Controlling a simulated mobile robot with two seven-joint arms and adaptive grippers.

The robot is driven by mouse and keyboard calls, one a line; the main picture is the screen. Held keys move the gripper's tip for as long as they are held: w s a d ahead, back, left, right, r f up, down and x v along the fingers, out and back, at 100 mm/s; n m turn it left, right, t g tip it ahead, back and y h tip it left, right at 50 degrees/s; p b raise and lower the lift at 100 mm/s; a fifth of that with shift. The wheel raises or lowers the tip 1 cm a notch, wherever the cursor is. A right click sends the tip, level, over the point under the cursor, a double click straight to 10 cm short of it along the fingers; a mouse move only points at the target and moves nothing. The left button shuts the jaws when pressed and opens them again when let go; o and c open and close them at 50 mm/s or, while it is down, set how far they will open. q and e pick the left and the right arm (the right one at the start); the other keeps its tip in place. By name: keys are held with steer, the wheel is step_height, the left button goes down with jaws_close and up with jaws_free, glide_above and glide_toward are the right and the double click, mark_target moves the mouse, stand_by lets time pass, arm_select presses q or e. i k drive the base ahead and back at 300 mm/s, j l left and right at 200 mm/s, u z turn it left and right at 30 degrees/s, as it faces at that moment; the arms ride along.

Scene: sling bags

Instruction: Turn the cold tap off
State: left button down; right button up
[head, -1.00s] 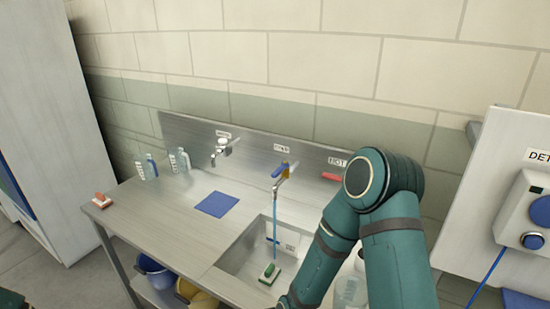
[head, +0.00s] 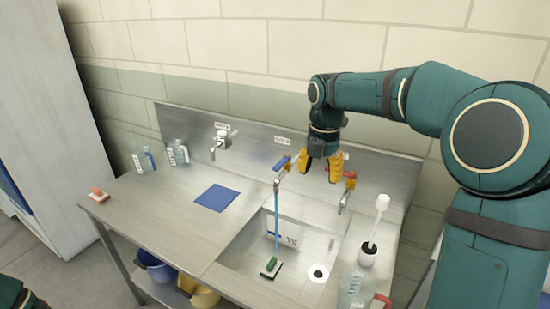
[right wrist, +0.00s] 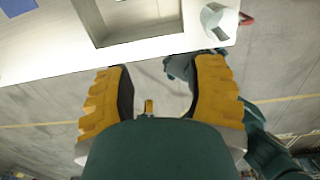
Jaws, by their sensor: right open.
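The cold tap (head: 283,172) has a blue handle (head: 284,162) and sits on the steel back panel under a label reading COLD (head: 283,141). A blue stream of water (head: 275,225) runs from its spout into the sink. My right gripper (head: 320,170) hangs just right of the cold tap with its yellow fingers apart. Its left finger looks close to the tap, but I cannot tell whether they touch. The right wrist view also shows the fingers (right wrist: 160,75) open with nothing clearly gripped. My left gripper is out of view.
The hot tap (head: 347,195), with a red handle, is right of my right gripper, which partly covers its area. A green sponge (head: 271,267) lies in the sink. A white brush (head: 376,220) and clear bottle (head: 355,290) stand at the right. A blue cloth (head: 215,198) lies left.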

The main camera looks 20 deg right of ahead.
mark_target(286, 157)
steer(key=i, duration=0.85)
